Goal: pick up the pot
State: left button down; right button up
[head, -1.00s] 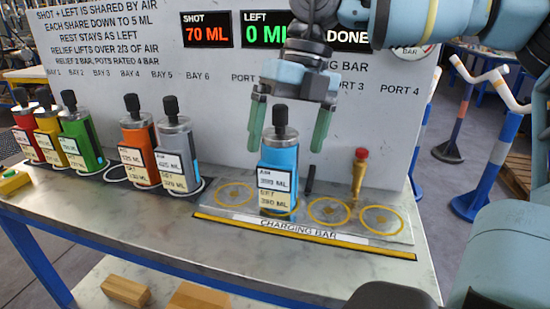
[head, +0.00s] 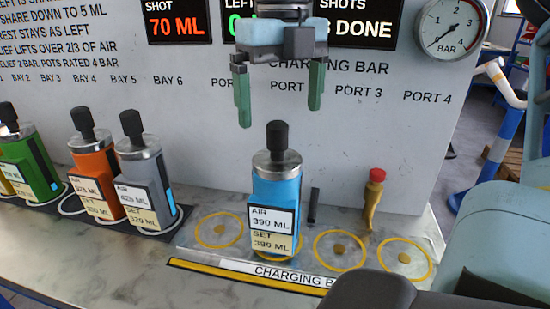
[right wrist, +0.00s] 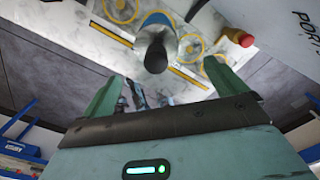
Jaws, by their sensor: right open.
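The blue pot (head: 275,195) stands upright on the charging bar at the second port. It has a silver collar, a black knob on top, and labels reading AIR 390 ML and SET 390 ML. My right gripper (head: 278,98) is open and empty above the pot, its green fingers spread wide and apart from it. In the right wrist view the pot's black knob (right wrist: 155,55) shows beyond and between the two open fingers (right wrist: 165,85). My left gripper does not show.
Orange (head: 97,180), grey (head: 148,185) and green (head: 28,165) pots stand in the bays at left. A brass valve with a red cap (head: 373,200) and a short black post (head: 313,205) stand right of the blue pot. The sign panel (head: 200,100) rises close behind.

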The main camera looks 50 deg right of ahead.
aim_at(278, 147)
jog(key=shift+w+a+f, duration=0.1)
jog(key=shift+f, duration=1.85)
jog(key=shift+a+f, duration=0.1)
jog(key=shift+f, duration=1.85)
jog(key=c, duration=2.1)
jog(key=shift+r, duration=0.1)
